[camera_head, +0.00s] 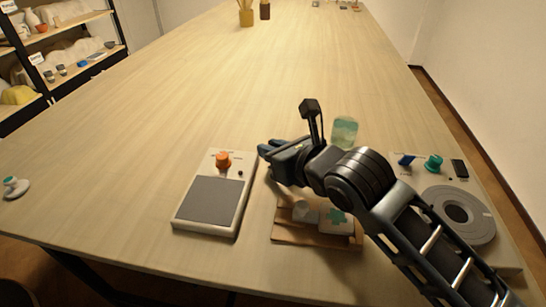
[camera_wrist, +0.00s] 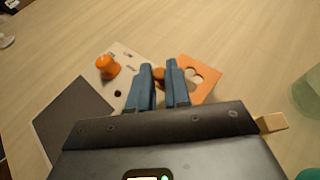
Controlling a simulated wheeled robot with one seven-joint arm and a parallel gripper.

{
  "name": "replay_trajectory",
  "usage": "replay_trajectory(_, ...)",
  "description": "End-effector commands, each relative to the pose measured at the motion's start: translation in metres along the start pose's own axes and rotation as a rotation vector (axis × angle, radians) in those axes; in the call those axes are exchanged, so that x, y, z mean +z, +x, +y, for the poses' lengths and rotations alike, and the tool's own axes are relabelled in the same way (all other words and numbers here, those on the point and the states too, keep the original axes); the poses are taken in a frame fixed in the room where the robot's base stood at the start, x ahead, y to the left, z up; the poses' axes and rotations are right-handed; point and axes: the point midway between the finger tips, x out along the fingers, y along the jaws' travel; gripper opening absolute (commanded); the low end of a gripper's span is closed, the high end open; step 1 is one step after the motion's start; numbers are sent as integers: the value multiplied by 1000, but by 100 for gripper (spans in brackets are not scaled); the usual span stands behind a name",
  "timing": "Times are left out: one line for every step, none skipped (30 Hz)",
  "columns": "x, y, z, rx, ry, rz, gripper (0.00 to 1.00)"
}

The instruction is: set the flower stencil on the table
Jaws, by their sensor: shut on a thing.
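The flower stencil (camera_wrist: 203,78) is a flat orange plate with a flower-shaped cutout, seen in the wrist view beyond my fingertips. My gripper (camera_wrist: 160,80) has blue fingers closed around an orange knob-like part, which appears to belong to the stencil. In the head view my gripper (camera_head: 268,150) is over the pale wooden table (camera_head: 230,80), just right of a device with a grey pad. The stencil is hidden there by my gripper and arm. Whether the stencil touches the table I cannot tell.
The grey-pad device (camera_head: 212,200) has an orange knob (camera_head: 222,159). A wooden tray (camera_head: 300,238) with small blocks lies under my arm. A greenish glass jar (camera_head: 344,131) stands behind my arm. A grey ring-shaped disc (camera_head: 475,212) is at right. The table's far middle is clear.

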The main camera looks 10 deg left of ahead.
Motion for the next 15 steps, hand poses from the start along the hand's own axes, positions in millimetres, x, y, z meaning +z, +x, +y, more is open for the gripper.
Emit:
replay_trajectory(-8, 3, 1, 0, 6, 4, 0)
replay_trajectory(-12, 4, 1, 0, 6, 3, 0)
replay_trajectory(-17, 6, 0, 0, 6, 3, 0)
replay_trajectory(-20, 8, 0, 0, 6, 3, 0)
replay_trajectory(-22, 8, 0, -1, 4, 2, 0)
replay_trajectory(-25, 10, 0, -1, 3, 2, 0)
replay_trajectory(-26, 10, 0, 0, 3, 1, 0)
replay_trajectory(-27, 10, 0, 0, 2, 1, 0)
replay_trajectory(-27, 10, 0, 0, 2, 1, 0)
replay_trajectory(-27, 10, 0, 0, 1, 1, 0)
replay_trajectory(-27, 10, 0, 0, 1, 1, 0)
replay_trajectory(-27, 10, 0, 0, 1, 1, 0)
replay_trajectory(-27, 10, 0, 0, 1, 1, 0)
replay_trajectory(-27, 10, 0, 0, 1, 1, 0)
replay_trajectory(-27, 11, 0, 0, 1, 1, 0)
